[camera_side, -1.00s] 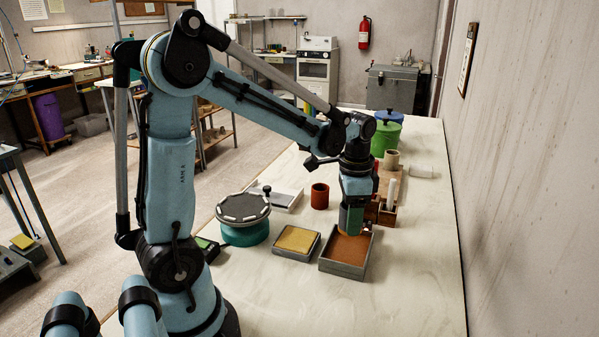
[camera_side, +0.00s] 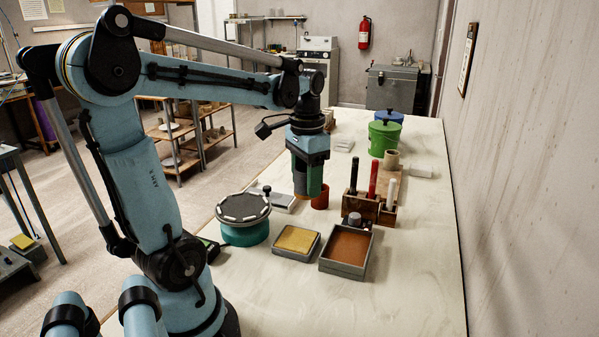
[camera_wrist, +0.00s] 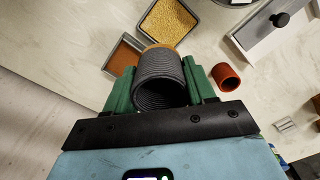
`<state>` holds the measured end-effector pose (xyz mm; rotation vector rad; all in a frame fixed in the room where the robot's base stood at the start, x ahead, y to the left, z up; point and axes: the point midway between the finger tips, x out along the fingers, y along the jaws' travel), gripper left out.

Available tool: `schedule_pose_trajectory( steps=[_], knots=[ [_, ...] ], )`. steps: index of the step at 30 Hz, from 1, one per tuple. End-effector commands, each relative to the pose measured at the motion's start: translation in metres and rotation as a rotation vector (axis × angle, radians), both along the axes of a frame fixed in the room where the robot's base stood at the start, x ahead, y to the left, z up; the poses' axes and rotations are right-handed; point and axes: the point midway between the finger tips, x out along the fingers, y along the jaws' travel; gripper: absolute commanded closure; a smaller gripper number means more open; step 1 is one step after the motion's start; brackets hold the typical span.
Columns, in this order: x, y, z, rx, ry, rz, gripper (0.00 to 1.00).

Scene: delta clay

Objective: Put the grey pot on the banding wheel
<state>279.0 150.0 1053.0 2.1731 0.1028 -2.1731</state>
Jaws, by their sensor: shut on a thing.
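The grey pot (camera_wrist: 160,82) is ribbed, with a tan-orange band at its far end in the wrist view. My gripper (camera_wrist: 161,85) is shut on it, with a green jaw on each side. In the side view, my gripper (camera_side: 309,186) is above the table, to the right of the banding wheel and close to the red cup in the picture; the pot is mostly hidden there by the jaws. The banding wheel (camera_side: 243,208) has a grey disc with pale marks on a teal base. Its top is empty.
A tray of yellow material (camera_side: 297,240) and a tray of brown material (camera_side: 347,251) lie in front. A red cup (camera_side: 321,195), a wooden tool holder (camera_side: 370,207) and a green lidded bucket (camera_side: 384,138) stand behind. The right front of the table is clear.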

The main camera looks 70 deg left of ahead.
Motion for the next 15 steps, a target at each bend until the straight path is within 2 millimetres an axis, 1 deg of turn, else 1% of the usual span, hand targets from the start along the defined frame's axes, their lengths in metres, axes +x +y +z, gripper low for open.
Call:
schedule_pose_trajectory(
  steps=[1, 3, 6, 8, 11, 14, 15],
  knots=[
    [-0.014, 0.006, 0.009, 0.0, 0.0, 0.068, 0.78],
    [-0.028, 0.011, 0.018, 0.0, 0.0, 0.145, 0.78],
    [-0.045, 0.016, 0.028, 0.0, 0.0, 0.229, 0.78],
    [-0.051, 0.017, 0.032, 0.0, 0.0, 0.263, 0.78],
    [-0.058, 0.021, 0.034, 0.0, 0.0, 0.298, 0.78],
    [-0.065, 0.03, 0.029, 0.0, 0.0, 0.312, 0.78],
    [-0.068, 0.036, 0.026, 0.0, 0.0, 0.315, 0.78]
  ],
)
